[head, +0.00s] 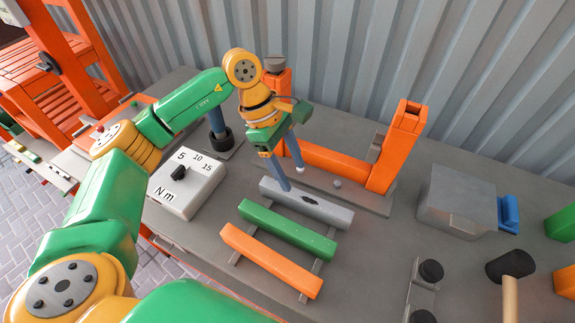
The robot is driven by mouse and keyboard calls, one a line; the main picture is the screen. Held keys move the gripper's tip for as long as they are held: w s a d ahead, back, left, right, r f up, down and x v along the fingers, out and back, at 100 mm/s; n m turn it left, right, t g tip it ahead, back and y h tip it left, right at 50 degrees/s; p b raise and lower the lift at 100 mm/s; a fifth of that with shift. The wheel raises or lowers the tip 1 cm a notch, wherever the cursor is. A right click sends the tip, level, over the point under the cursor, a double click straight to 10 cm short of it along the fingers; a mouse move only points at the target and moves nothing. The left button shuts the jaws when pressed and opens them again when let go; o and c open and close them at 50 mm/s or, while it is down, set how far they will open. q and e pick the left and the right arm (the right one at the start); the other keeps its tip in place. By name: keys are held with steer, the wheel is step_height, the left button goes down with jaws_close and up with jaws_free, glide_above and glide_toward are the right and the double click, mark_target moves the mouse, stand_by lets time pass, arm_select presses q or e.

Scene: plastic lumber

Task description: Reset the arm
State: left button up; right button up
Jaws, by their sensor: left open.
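My left arm comes in from the lower left in green and yellow links and bends down over the grey bench. My left gripper (291,179) is open, with its two blue fingers pointing down and apart. One fingertip shows over the near grey bar (310,203), and the other is farther back. I cannot tell whether a finger touches the bar. Nothing shows between the fingers. The grey bar has a dark mark on its top and lies behind a green bar (287,230) and an orange bar (271,260). My right gripper is not in view.
A torque box (187,186) with a black knob stands left of the bars. An orange frame (405,145) stands behind the gripper. A grey box (457,200) with a blue handle and a mallet (510,270) are at right. Corrugated wall closes the back.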

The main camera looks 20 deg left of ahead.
arm_select(q)
steer(key=v, duration=0.2)
steer(key=shift+r, duration=0.3)
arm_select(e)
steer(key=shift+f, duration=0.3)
